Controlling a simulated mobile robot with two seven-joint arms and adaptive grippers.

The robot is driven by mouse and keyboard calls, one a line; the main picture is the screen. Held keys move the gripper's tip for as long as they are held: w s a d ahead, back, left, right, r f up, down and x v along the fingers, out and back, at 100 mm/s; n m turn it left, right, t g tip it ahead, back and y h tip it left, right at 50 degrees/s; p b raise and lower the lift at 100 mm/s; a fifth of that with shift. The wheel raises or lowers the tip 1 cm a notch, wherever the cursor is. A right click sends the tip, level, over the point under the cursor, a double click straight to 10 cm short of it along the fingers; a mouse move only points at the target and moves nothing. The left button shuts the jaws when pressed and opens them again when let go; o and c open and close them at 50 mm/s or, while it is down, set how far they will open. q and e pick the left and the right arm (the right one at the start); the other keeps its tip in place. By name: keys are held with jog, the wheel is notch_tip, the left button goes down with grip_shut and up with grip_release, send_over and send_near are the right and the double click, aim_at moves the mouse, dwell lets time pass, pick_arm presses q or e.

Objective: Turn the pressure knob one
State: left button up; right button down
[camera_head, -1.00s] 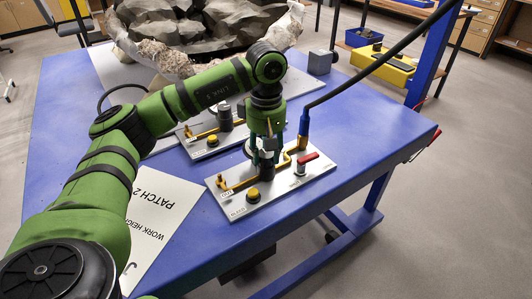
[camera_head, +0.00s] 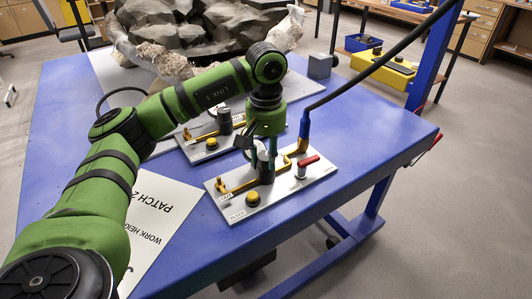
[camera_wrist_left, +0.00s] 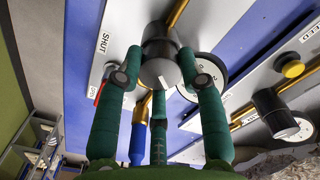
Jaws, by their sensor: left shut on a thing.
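The pressure knob (camera_wrist_left: 160,68) is a dark cylinder with a grey end face and a white mark. It shows between my fingers in the wrist view. In the head view its dark lower part (camera_head: 265,173) stands on the near grey panel (camera_head: 290,190). My left gripper (camera_head: 264,158) points down over this panel and is shut on the knob; its green fingers also surround the knob in the wrist view (camera_wrist_left: 160,84). A round white gauge (camera_wrist_left: 207,75) is beside the knob, partly hidden by a finger. My right gripper is not in view.
The near panel carries a red-handled valve (camera_head: 307,162), a yellow button (camera_head: 253,197) and brass pipe (camera_head: 240,185). A hose (camera_head: 370,68) rises from it. A similar panel (camera_head: 192,155) lies behind. Rocks (camera_head: 205,25) occupy the back. The blue table (camera_head: 350,125) is clear at right.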

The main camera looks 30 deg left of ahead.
aim_at(266, 156)
pick_arm(q)
jog(key=shift+r, duration=0.1)
dwell(0.3)
jog(key=o, duration=0.9)
notch_tip(266, 156, up, 12)
dwell(0.5)
